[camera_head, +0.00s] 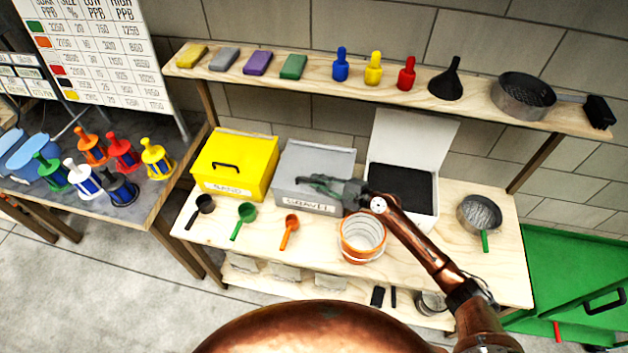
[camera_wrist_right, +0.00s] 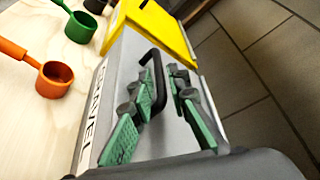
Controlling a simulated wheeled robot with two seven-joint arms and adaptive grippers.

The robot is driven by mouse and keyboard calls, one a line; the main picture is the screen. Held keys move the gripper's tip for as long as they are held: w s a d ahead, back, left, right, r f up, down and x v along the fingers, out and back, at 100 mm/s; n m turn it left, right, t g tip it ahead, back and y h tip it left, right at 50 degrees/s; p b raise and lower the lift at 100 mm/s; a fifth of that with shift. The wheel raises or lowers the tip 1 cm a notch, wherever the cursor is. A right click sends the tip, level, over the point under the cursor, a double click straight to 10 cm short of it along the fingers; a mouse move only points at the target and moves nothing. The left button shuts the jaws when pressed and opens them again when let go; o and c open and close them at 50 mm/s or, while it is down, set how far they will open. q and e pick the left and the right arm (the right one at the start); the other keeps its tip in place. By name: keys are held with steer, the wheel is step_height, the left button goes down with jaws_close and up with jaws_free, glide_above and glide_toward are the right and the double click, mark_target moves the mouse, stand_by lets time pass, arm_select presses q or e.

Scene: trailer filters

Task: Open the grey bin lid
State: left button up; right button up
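The grey bin (camera_head: 310,196) stands on the workbench with a "GRAVEL" label on its front. Its grey lid (camera_head: 322,158) is closed. My right gripper (camera_head: 322,183) is over the lid, its arm coming in from the lower right. In the right wrist view the black lid handle (camera_wrist_right: 155,80) shows between the two green-padded fingers of my right gripper (camera_wrist_right: 162,112). The fingers are apart, one on each side of the handle, with a gap visible. Whether either finger touches the handle I cannot tell. My left gripper is not in view.
A closed yellow bin (camera_head: 236,163) stands to the left, and an open bin with black contents (camera_head: 402,185) to the right. A shelf (camera_head: 430,92) runs above.

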steer(key=shift+x, duration=1.1)
steer(key=shift+c, duration=0.7)
jaws_close()
